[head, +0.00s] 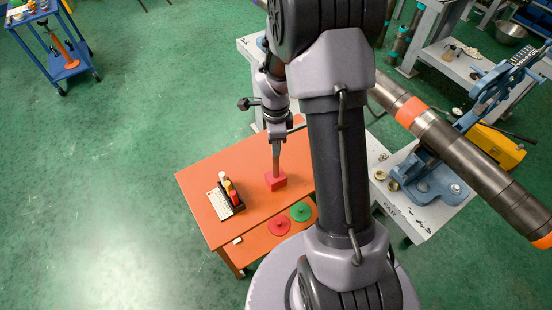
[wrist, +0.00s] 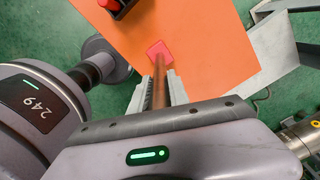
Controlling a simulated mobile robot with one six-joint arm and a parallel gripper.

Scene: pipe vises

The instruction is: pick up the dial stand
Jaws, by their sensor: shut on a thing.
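The dial stand is a brown upright rod on a red block base (head: 276,181). It is over the orange table (head: 215,165), right of the table's middle. Its red base also shows beyond the fingers in the wrist view (wrist: 160,51). My gripper (head: 276,140) comes from above and is shut on the upper part of the rod. In the wrist view, the rod runs between the two grey fingers of my gripper (wrist: 158,88). The top of the rod is hidden by my gripper. I cannot tell whether the base touches the table.
A black holder with coloured pieces (head: 230,193) stands left of the stand. A red disc (head: 279,226) and a green disc (head: 300,211) lie at the table's front. A blue vise (head: 432,178) holds a long pipe (head: 465,150) at right.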

